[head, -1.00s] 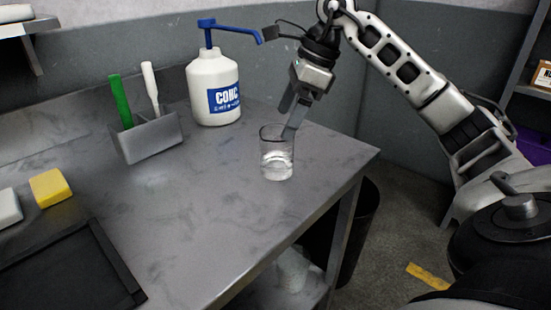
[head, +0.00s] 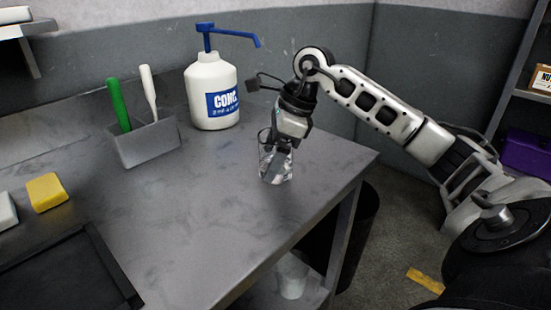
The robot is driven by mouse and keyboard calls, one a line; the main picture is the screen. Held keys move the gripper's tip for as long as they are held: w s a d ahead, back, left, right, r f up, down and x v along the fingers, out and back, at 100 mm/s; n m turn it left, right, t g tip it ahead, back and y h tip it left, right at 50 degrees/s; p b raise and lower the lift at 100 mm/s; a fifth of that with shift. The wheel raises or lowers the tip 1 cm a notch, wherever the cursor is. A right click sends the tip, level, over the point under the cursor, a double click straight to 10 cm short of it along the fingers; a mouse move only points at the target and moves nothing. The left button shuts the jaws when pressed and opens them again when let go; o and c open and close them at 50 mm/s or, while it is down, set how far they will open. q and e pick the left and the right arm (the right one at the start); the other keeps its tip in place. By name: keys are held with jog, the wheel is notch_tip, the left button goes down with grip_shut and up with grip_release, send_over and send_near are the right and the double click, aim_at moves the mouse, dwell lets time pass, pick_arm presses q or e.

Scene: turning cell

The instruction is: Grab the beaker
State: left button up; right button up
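The beaker (head: 289,172) is clear glass and stands upright on the grey metal bench near its right-hand edge. My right gripper (head: 275,158) reaches down at the beaker from above, and its fingers overlap the glass in the picture. I cannot tell whether a finger is inside the beaker or whether the fingers close on its wall. The gripper body hides much of the beaker's rim. My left gripper is not in view.
A white bottle (head: 211,92) with a blue pump stands behind the beaker. A grey holder (head: 146,144) with green and white handled tools, a yellow block (head: 47,192) and a dark tray (head: 117,262) are to the left. The bench (head: 215,210) is clear in front.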

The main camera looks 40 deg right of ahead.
jog(key=c, duration=1)
jog(key=shift+c, duration=0.3)
jog(key=shift+r, duration=0.25)
